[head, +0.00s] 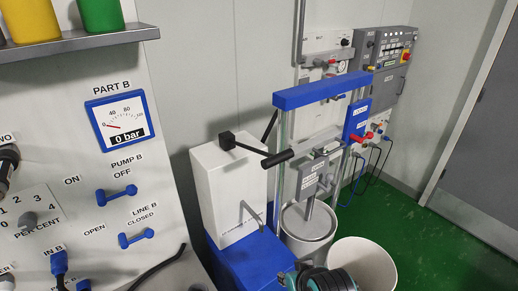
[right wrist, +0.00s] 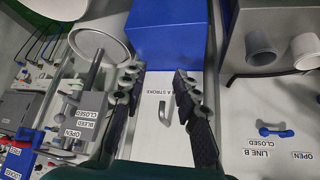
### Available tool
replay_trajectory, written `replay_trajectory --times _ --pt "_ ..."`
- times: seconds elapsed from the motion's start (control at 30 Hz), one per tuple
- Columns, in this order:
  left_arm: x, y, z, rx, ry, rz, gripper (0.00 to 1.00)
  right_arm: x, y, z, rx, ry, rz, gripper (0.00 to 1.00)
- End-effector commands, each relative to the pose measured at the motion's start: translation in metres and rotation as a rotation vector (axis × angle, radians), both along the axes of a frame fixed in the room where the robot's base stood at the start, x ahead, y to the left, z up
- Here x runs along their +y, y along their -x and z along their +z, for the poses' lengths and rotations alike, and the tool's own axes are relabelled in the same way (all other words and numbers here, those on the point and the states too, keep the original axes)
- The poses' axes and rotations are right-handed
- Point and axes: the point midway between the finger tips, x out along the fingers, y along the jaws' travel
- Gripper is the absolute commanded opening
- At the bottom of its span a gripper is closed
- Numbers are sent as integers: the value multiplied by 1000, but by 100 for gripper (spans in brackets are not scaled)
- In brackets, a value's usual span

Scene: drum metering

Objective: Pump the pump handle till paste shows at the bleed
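The pump handle is a lever with a black grip (head: 277,158), reaching right from a black block (head: 227,141) on top of a white box (head: 225,190). The white box also shows in the right wrist view (right wrist: 160,125), with a grey hook on its front and a label partly reading "A STROKE". The bleed label (right wrist: 88,114) is on a grey part beside the drum rod, with OPEN and CLOSED marks; I see no paste there. My right gripper (head: 318,281) is at the bottom edge, below the grip. In its wrist view (right wrist: 157,85) the fingers are apart and empty. My left gripper is out of view.
A blue-topped frame (head: 322,91) and white drum (head: 308,222) stand right of the pump. An open white bin (head: 366,265) is in front. The Part B gauge (head: 124,122) reads 0 bar. The panel at left carries blue valve levers. Green floor at right is clear.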

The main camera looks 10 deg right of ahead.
Motion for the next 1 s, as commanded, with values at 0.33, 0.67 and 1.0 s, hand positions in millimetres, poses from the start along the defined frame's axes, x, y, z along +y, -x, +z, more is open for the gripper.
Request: replay_trajectory --times 0.33,0.67,1.0 --pt "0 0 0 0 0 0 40 0 0 0 0 0 0 30" --pt "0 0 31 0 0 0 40 0 -8 45 31 75 114 0" --pt "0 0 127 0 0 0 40 0 -37 186 146 339 597 0"
